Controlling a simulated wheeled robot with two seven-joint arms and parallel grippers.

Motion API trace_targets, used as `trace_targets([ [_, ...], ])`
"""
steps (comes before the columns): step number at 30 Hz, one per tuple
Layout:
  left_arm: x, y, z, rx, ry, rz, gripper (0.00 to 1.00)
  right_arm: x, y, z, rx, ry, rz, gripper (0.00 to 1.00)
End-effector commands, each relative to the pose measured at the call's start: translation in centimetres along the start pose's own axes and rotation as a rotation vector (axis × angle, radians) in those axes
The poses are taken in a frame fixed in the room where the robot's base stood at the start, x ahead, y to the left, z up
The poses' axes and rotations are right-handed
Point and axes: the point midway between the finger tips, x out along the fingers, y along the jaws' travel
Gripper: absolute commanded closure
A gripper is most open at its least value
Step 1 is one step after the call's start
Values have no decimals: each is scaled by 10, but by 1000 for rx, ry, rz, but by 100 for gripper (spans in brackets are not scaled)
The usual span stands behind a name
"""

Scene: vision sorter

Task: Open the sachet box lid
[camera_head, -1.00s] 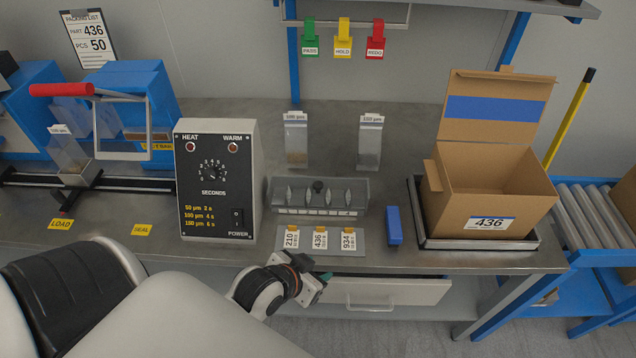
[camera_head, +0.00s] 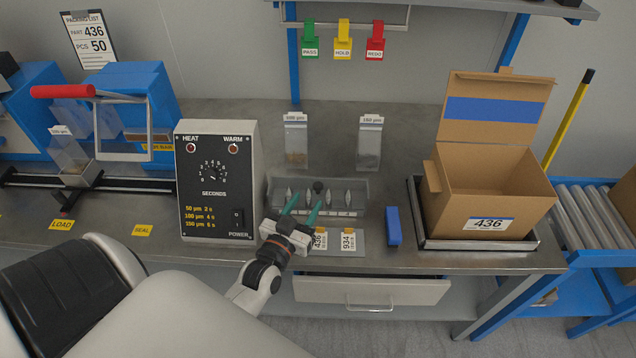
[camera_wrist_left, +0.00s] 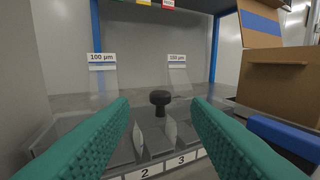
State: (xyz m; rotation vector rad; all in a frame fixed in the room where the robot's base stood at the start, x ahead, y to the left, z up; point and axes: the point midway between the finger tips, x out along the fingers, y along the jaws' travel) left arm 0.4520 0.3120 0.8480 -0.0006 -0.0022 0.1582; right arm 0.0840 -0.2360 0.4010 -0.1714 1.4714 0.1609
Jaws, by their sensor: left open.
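The sachet box (camera_head: 350,205) is a low grey box on the bench with a row of numbered compartments. Its lid looks clear and lies closed over the box, with a black knob (camera_head: 318,186) on it. The knob shows in the left wrist view (camera_wrist_left: 160,98), centred between the fingers and beyond them. My left gripper (camera_head: 303,206), with green fingers, is open and empty over the front of the box. It is apart from the knob and hides part of the box's front left. My right gripper is not in view.
A grey heat control unit (camera_head: 216,190) stands close left of the box. A label holder with part tags (camera_head: 348,240) lies in front, partly hidden by my gripper. A blue block (camera_head: 394,226) and an open carton (camera_head: 490,195) are to the right. Two sachet stands (camera_head: 296,145) are behind.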

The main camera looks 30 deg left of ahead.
Motion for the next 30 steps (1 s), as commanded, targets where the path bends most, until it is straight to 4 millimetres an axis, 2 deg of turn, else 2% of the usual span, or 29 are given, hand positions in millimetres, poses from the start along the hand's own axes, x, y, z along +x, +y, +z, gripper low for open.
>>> trace_targets([
  [3,27,0,2,0,-2,0,56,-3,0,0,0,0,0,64],
  [10,63,0,1,1,0,-1,56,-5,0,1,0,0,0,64],
  [15,74,0,0,2,1,-1,56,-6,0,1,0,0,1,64],
  [24,76,0,0,1,2,-2,56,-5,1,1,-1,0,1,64],
  [30,75,0,0,1,2,-1,89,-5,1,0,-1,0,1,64],
])
